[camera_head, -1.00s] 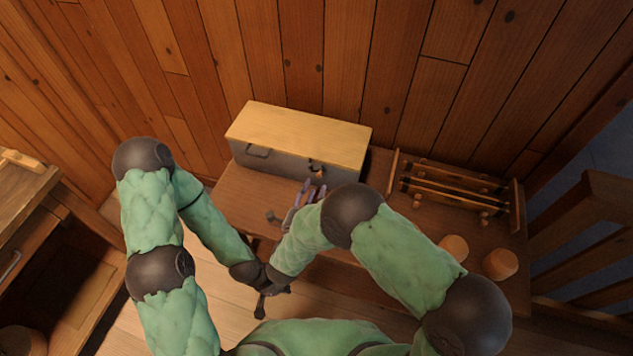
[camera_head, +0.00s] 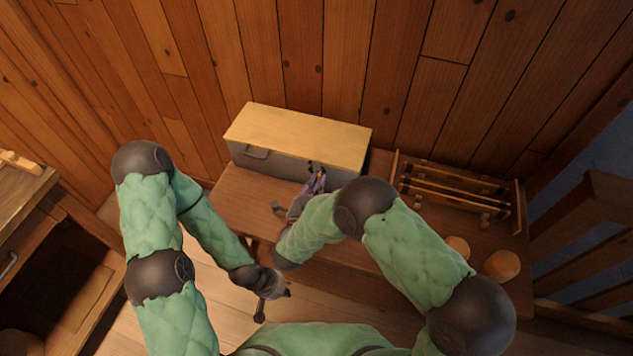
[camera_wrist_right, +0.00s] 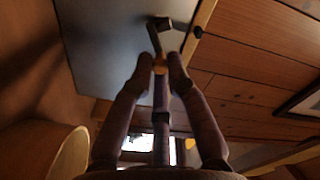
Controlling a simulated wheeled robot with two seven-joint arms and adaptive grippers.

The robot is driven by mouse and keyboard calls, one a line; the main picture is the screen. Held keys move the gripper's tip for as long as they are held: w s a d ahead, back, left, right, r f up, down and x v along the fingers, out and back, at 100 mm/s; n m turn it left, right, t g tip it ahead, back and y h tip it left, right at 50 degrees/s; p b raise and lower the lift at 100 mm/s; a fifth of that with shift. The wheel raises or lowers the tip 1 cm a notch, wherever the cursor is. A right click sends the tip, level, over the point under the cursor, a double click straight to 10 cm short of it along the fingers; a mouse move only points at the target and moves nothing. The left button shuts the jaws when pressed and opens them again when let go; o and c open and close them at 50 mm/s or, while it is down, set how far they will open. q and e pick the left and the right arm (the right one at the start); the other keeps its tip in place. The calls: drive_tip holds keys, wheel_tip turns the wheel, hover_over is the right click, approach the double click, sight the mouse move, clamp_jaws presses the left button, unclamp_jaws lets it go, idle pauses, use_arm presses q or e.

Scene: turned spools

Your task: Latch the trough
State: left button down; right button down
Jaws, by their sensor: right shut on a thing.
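The trough is a grey box (camera_head: 281,167) with a pale yellow wooden lid (camera_head: 300,135) lying shut on top. It stands on the bench against the wall. A dark latch handle (camera_head: 310,166) sits on its front, towards the right; in the right wrist view it shows as a bent dark lever (camera_wrist_right: 158,32) on the grey face. My right gripper (camera_head: 317,177) is at the trough's front, its fingertips (camera_wrist_right: 162,64) shut on the latch handle's end. My left gripper (camera_head: 286,293) hangs low in front of the bench, away from the trough; its fingers are too small to read.
A dark bar handle (camera_head: 257,153) is on the trough's front left. A wooden rack with rods (camera_head: 460,191) stands to the right on the bench. Two round wooden pieces (camera_head: 502,265) lie near the bench's right end. A wooden cabinet (camera_head: 25,215) is at left.

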drive_tip(key=shift+r+n, duration=0.15)
drive_tip(key=shift+n, duration=0.15)
drive_tip(key=n+p, duration=0.1)
drive_tip(key=r+n+p, duration=0.1)
drive_tip(key=n, duration=0.1)
drive_tip(key=n+p, duration=0.1)
drive_tip(key=n, duration=0.1)
drive_tip(key=shift+w+a+r, duration=0.1)
drive_tip(key=shift+a+r, duration=0.2)
drive_tip(key=n, duration=0.1)
drive_tip(key=n+p, duration=0.2)
drive_tip(key=shift+w+a+r+n, duration=0.15)
drive_tip(key=shift+a+r+n, duration=0.2)
drive_tip(key=shift+n, duration=0.05)
drive_tip(key=shift+w+a+r+n+p, duration=0.1)
drive_tip(key=shift+a+n+p, duration=0.15)
drive_tip(key=shift+n, duration=0.5)
drive_tip(key=shift+w+a+r+n+p, duration=0.1)
drive_tip(key=shift+n+p, duration=0.2)
drive_tip(key=shift+n, duration=0.45)
drive_tip(key=c, duration=1.2)
unclamp_jaws()
drive_tip(key=shift+a, duration=0.1)
drive_tip(key=shift+s, duration=0.1)
drive_tip(key=shift+f, duration=0.1)
